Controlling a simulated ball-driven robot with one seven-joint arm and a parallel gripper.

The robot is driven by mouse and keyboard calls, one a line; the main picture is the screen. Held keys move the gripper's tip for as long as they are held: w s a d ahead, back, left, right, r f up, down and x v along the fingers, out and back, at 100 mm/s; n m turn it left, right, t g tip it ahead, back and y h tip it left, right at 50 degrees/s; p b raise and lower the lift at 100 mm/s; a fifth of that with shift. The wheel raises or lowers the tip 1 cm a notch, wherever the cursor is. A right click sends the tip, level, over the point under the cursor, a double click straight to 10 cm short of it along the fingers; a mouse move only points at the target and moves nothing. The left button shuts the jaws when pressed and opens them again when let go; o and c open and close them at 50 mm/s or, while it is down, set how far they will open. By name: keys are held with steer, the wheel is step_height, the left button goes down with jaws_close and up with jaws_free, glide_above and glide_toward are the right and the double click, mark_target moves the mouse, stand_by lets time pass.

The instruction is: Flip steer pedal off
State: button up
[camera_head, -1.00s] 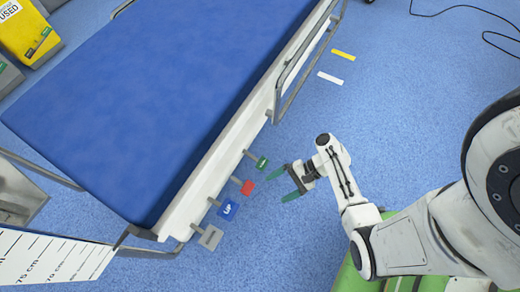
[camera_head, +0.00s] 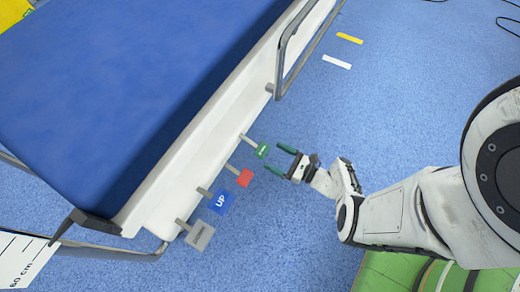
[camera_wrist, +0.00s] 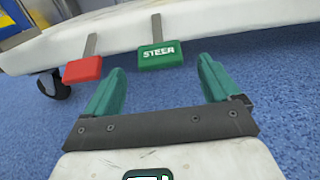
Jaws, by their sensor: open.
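The green steer pedal (camera_head: 262,151) sticks out on a metal lever from the side of the operating table. In the wrist view the green pedal (camera_wrist: 160,55) carries the word STEER and lies ahead of my gripper (camera_wrist: 160,85), roughly between the fingertips in the picture. In the head view my gripper (camera_head: 281,160) is open and empty just right of the pedal, its green fingers pointing towards it. I see a small gap and no clear contact.
A red pedal (camera_head: 245,177), a blue UP pedal (camera_head: 220,201) and a grey pedal (camera_head: 199,234) stand in a row beside it. The table with its blue mattress (camera_head: 120,90) is to the left, with a metal side rail (camera_head: 284,50).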

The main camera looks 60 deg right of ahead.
mark_target(260, 148)
steer(key=w+b, duration=0.1)
steer(key=w, duration=0.6)
steer(key=shift+w+a, duration=0.1)
steer(key=shift+w, duration=0.05)
steer(key=c, duration=1.4)
steer(key=shift+r+g+p, duration=0.4)
steer(key=shift+r+p, duration=0.15)
steer(key=shift+p, duration=0.7)
steer(key=shift+c, duration=0.2)
steer(key=g+p, duration=0.1)
steer(key=p, duration=0.2)
steer(key=r+g+p, duration=0.1)
steer(key=p, duration=0.3)
steer(key=shift+s+r+g, duration=0.3)
steer(key=shift+g, duration=0.1)
steer(key=shift+r+g+p, duration=0.15)
steer(key=shift+g+p, duration=0.45)
steer(key=shift+p, duration=0.6)
